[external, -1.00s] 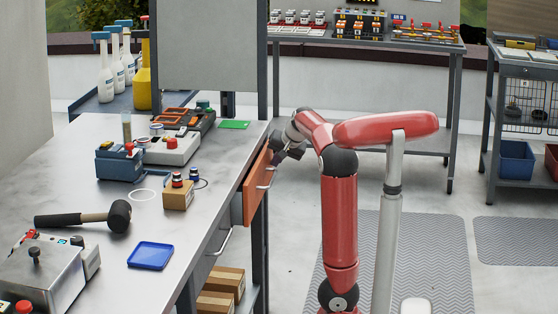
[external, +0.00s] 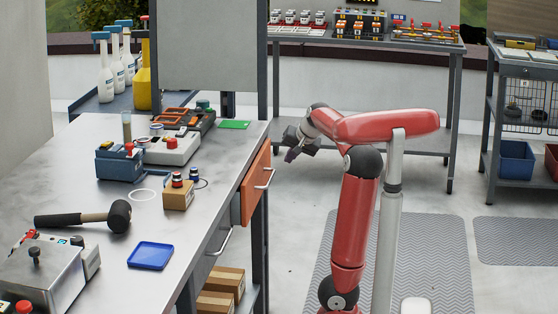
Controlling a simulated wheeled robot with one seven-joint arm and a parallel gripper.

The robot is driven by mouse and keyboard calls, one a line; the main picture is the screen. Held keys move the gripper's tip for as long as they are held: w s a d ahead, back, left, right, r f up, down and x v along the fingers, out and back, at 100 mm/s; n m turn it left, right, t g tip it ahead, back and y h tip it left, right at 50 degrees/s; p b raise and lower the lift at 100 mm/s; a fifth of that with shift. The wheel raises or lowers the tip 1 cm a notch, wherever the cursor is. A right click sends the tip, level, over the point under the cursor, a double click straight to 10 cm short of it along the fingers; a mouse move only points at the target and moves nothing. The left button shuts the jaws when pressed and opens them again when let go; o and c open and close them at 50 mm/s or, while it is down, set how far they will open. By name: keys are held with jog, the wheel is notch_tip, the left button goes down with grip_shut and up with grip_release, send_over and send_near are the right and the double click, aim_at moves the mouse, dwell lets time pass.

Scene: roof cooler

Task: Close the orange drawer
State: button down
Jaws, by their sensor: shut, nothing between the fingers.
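The orange drawer (external: 256,184) is under the right edge of the workbench (external: 110,262). My gripper (external: 290,157) is shut and empty. It hangs in the air to the right of the drawer, apart from the handle and the front.
A grey drawer with a handle (external: 221,241) is nearer in the same bench. Cardboard boxes (external: 221,290) lie below. A hammer (external: 118,215) and a blue tray (external: 150,256) lie on top.

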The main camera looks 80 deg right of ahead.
jog(key=v, duration=0.7)
jog(key=m+t+y+b, duration=0.55)
jog(key=m+t, duration=0.65)
jog(key=m, duration=0.7)
send_near(269, 162)
jog(key=shift+h, duration=0.45)
jog(key=w, duration=0.3)
jog(key=w+b, duration=0.1)
jog(key=w, duration=0.2)
jog(key=shift+w+a+f, duration=0.15)
jog(key=shift+w, duration=0.25)
